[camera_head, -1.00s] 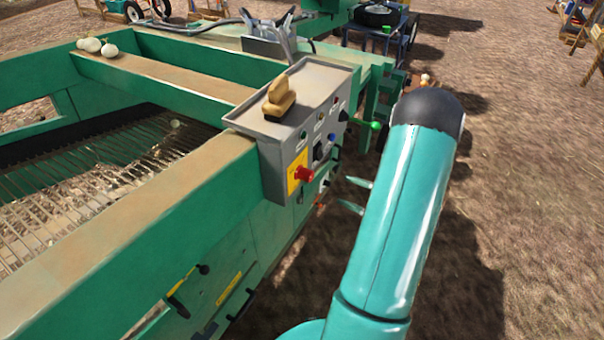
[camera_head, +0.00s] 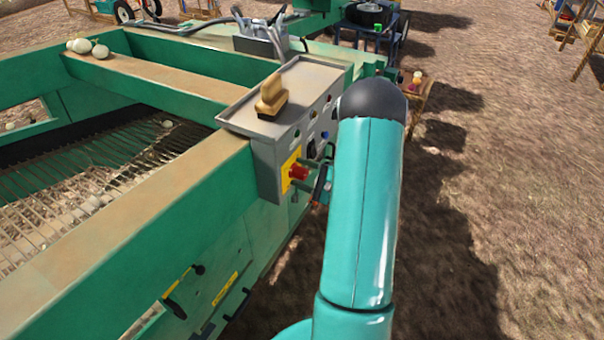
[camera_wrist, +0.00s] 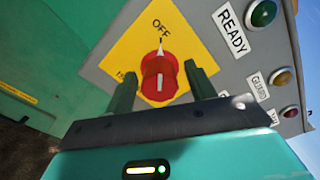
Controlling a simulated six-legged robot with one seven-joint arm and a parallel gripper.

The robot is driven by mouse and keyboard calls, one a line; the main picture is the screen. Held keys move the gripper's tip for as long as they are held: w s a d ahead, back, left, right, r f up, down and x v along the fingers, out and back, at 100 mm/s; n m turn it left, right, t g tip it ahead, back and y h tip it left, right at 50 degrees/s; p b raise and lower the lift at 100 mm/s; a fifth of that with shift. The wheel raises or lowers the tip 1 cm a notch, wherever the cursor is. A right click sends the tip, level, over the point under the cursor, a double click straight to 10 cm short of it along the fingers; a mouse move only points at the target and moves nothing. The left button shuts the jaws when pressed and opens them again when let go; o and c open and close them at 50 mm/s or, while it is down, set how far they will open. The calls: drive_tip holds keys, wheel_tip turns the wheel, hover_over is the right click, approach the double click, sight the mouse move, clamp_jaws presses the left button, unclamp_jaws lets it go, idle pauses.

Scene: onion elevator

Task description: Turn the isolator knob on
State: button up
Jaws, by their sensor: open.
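The red isolator knob (camera_wrist: 158,76) sits on a yellow plate (camera_wrist: 126,52) on the grey control panel. Its white pointer mark faces the OFF label (camera_wrist: 161,29). A second label at the plate's lower left is too small to read. In the head view the red knob (camera_head: 298,172) shows on the panel's near end. My gripper (camera_wrist: 159,71) is open, with one green finger on each side of the knob. I cannot tell whether either finger touches it. In the head view my arm hides part of the panel.
A READY label (camera_wrist: 231,29) and a green lamp (camera_wrist: 263,13) are right of the knob, with more lamps below. A tan brush-like object (camera_head: 271,97) lies on the panel box. Onions (camera_head: 99,51) rest on the machine frame. Open ground lies right.

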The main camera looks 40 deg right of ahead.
drive_tip(key=shift+w, duration=0.1)
drive_tip(key=c, duration=1)
drive_tip(key=shift+o, duration=0.2)
drive_tip(key=shift+m, duration=0.4)
drive_tip(key=m, duration=1.2)
drive_tip(key=shift+a+m, duration=0.1)
drive_tip(key=shift+m, duration=0.2)
drive_tip(key=m, duration=0.4)
drive_tip(key=shift+m, duration=0.3)
